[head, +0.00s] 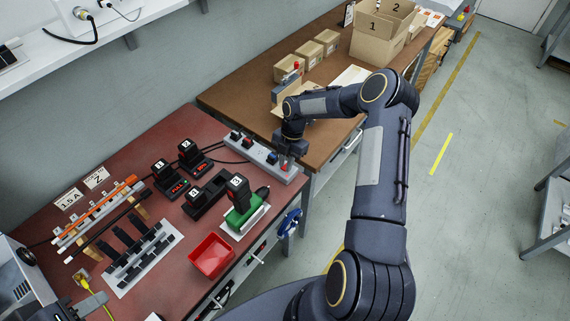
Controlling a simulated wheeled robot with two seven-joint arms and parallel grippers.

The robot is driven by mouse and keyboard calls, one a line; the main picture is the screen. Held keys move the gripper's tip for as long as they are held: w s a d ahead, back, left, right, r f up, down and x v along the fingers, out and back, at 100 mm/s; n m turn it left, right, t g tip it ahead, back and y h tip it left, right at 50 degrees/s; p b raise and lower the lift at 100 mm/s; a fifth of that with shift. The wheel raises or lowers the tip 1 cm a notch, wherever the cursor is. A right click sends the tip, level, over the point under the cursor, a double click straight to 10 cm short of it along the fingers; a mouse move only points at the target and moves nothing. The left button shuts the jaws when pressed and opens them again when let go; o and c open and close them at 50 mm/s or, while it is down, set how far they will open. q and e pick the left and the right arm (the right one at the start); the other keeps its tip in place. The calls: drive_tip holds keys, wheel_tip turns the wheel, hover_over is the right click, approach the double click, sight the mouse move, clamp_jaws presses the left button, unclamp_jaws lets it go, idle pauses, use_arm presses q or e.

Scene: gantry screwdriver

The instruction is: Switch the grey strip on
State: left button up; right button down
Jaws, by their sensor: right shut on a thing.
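The grey strip (253,150) lies across the red-brown table near its far right corner. Black, blue and other plugs sit in it, and a red switch (284,168) shows at its right end. My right gripper (288,163) points down at this end, touching or nearly touching the strip beside the switch. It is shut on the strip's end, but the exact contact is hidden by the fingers. I cannot tell whether the switch is lit. My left gripper (75,309) shows partly at the bottom left edge, away from the strip; its opening is unclear.
Black battery chargers (170,181), a green tool with a black battery (243,208) and a red bin (211,256) stand on the table. A rack (100,215) of rods is at left. Cardboard boxes (380,40) stand on the brown table behind.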

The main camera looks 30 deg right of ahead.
drive_tip(key=c, duration=1.3)
unclamp_jaws()
drive_tip(key=b+v, duration=0.1)
drive_tip(key=v, duration=0.5)
drive_tip(key=shift+w+d+r+b, duration=0.1)
drive_tip(key=shift+r+b, duration=0.2)
drive_tip(key=shift+d+r, duration=0.1)
drive_tip(key=shift+r, duration=0.5)
drive_tip(key=s+a+r+m+t+h, duration=0.1)
drive_tip(key=s+a+r+m, duration=0.2)
drive_tip(key=s+r+m, duration=0.45)
drive_tip(key=s+a+r+m+t, duration=0.2)
drive_tip(key=s+r, duration=0.2)
drive_tip(key=r, duration=0.6)
drive_tip(key=s+a+m+t, duration=0.1)
drive_tip(key=s+a+m, duration=0.1)
drive_tip(key=s+m, duration=0.3)
drive_tip(key=s+a+r+m+t+y, duration=0.1)
drive_tip(key=s+a+m, duration=0.2)
drive_tip(key=s, duration=0.4)
drive_tip(key=s+a+m+t+y, duration=0.1)
drive_tip(key=s+a+m, duration=0.1)
drive_tip(key=s+m, duration=0.4)
drive_tip(key=shift+a+r+m+t, duration=0.25)
drive_tip(key=shift+a+m+t, duration=0.1)
drive_tip(key=shift+a+t, duration=0.05)
